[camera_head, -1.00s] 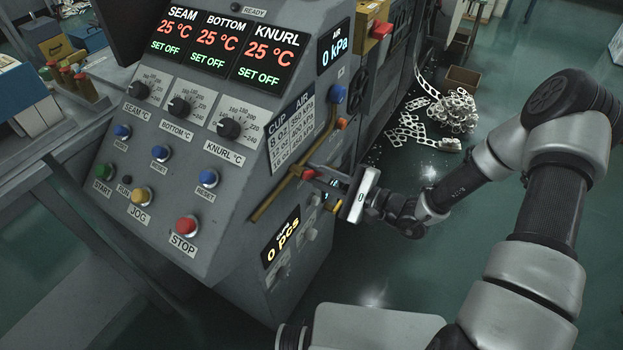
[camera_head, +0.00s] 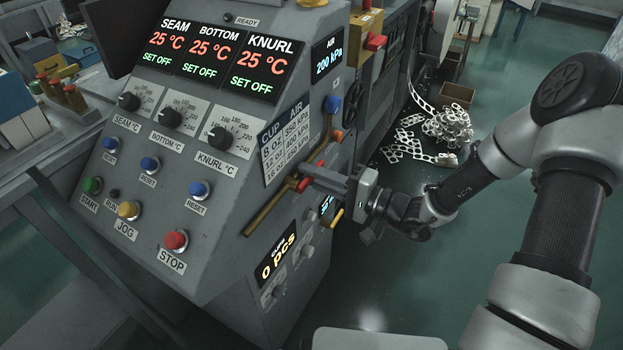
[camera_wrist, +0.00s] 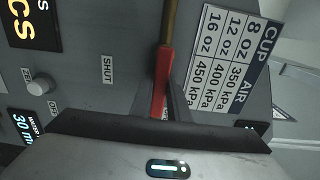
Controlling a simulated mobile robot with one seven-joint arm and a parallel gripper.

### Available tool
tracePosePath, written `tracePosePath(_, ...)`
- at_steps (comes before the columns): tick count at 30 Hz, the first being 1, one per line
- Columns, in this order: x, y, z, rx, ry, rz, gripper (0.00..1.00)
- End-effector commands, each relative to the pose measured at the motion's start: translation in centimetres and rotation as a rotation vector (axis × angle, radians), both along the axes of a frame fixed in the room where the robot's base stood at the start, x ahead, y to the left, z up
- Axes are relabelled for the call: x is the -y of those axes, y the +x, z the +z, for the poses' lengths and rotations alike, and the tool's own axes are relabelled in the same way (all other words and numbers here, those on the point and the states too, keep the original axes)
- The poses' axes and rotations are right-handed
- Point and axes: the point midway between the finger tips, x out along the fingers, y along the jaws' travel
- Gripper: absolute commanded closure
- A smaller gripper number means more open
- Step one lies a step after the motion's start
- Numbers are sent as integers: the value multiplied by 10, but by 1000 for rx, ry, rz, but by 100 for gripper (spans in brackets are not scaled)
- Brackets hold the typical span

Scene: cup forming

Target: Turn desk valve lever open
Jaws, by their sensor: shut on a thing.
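The AIR display (camera_head: 327,57) reads 200 kPa. A red STOP button (camera_head: 175,241) and other buttons are on the panel's left. Scrap strips (camera_head: 440,128) lie on the floor behind my arm.

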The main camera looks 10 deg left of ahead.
Motion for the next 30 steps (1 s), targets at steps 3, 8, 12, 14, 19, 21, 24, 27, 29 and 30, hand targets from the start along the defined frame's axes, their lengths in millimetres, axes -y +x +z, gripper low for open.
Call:
tracePosePath(3, 0, 0, 0, 13, -6, 1, 100)
tracePosePath(8, 0, 0, 1, 18, -7, 1, 100)
tracePosePath(12, 0, 0, 1, 18, -8, 1, 100)
tracePosePath(14, 0, 0, 1, 18, -8, 1, 100)
tracePosePath(19, 0, 0, 1, 18, -7, 1, 66)
tracePosePath(21, 0, 0, 1, 18, -7, 1, 66)
tracePosePath(24, 0, 0, 1, 17, -7, 1, 66)
tracePosePath(27, 0, 0, 1, 17, -7, 0, 66)
tracePosePath(29, 2, -1, 1, 15, -7, 0, 66)
tracePosePath(30, 4, -1, 1, 15, -7, -1, 66)
